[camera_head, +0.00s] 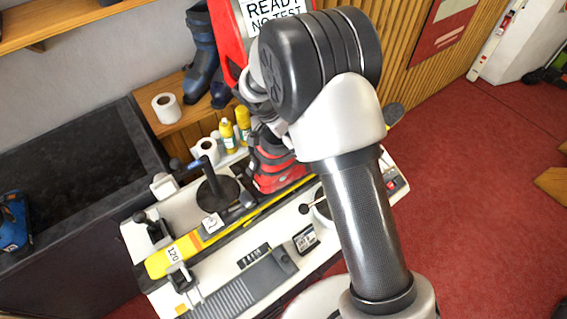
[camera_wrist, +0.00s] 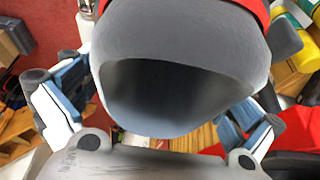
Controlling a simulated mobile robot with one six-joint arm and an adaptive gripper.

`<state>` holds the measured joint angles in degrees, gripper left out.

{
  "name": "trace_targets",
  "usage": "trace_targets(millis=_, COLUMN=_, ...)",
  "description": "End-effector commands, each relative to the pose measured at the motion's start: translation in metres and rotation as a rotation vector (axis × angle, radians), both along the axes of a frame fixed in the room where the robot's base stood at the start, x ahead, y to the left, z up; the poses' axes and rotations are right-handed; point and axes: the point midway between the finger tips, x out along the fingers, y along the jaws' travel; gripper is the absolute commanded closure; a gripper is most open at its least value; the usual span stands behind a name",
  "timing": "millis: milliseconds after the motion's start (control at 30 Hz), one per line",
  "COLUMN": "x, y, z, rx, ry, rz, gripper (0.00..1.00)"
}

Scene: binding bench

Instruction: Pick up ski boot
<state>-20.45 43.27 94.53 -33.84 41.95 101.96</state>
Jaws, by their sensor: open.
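A red and dark grey ski boot (camera_head: 277,165) stands upright on the bench, beside a yellow ski. My arm hides part of its upper end in the head view. In the wrist view its grey cuff (camera_wrist: 180,40) with a dark opening fills the middle, close to the camera, with a red band above. My gripper (camera_wrist: 165,95) is open, with one finger on each side of the cuff. I cannot tell whether either finger touches it. The fingertips are hidden in the head view behind my arm.
A red sign (camera_head: 226,40) and a blue boot (camera_head: 200,60) stand behind. Another blue boot (camera_head: 14,222) is at left. Red floor at right is mostly clear.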

Motion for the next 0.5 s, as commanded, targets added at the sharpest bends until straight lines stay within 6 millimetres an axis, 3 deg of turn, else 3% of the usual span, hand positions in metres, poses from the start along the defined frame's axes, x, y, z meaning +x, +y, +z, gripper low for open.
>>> trace_targets(millis=167, x=0.0003, y=0.0001, z=0.0005, rx=0.001, ry=-0.001, rz=-0.001, gripper=0.01)
trace_targets(millis=500, x=0.0001, y=0.0001, z=0.0006, rx=0.001, ry=-0.001, rz=-0.001, gripper=0.23)
